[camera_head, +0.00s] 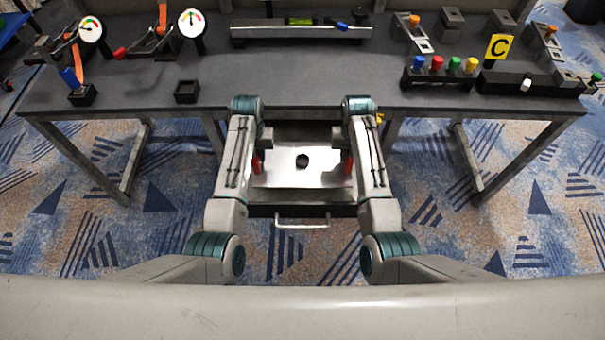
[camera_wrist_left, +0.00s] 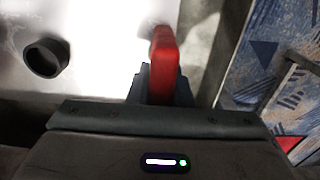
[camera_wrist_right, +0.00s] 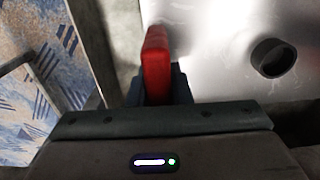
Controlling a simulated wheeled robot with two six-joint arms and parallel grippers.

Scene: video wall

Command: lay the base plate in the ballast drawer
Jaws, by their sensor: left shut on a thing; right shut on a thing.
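The base plate (camera_head: 301,180) is a flat silvery plate with a round dark hole or ring in its middle and a red handle at each side. It lies level over the open ballast drawer (camera_head: 287,211) below the table's front edge. I cannot tell whether it touches the drawer floor. My left gripper (camera_wrist_left: 161,85) is shut on the red handle (camera_wrist_left: 163,55) at the plate's left side. My right gripper (camera_wrist_right: 159,85) is shut on the other red handle (camera_wrist_right: 156,55). In the head view my arms hide most of both grippers.
The drawer's pale bar handle (camera_head: 302,224) faces me.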

